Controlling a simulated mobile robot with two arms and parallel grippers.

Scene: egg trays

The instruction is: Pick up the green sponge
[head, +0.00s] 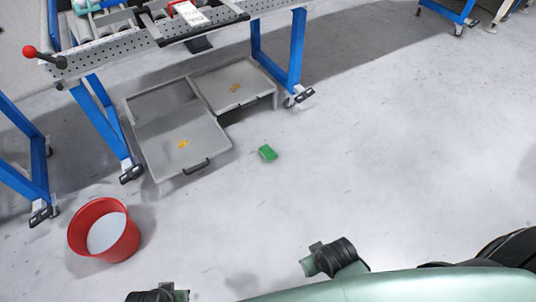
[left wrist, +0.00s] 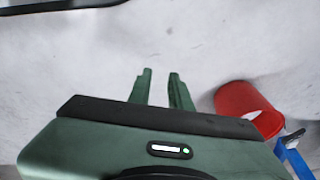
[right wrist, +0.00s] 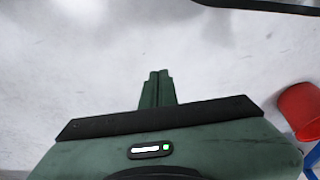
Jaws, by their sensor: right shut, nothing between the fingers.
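The green sponge (head: 267,153) lies on the grey floor in the head view, just right of the grey trays. It does not show in either wrist view. My left gripper (left wrist: 160,75) shows in the left wrist view with its two fingers apart and nothing between them. My right gripper (right wrist: 159,75) shows in the right wrist view with its fingers together and nothing held. Both grippers are well away from the sponge. In the head view only parts of my arms show at the bottom, and the fingers cannot be made out.
Two grey trays (head: 218,147) with yellow-orange spots rest on the floor under a blue-legged conveyor table (head: 100,118). A red bucket (head: 124,246) stands at the lower left; it also shows in the left wrist view (left wrist: 240,100) and right wrist view (right wrist: 298,108). Floor right of the sponge is clear.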

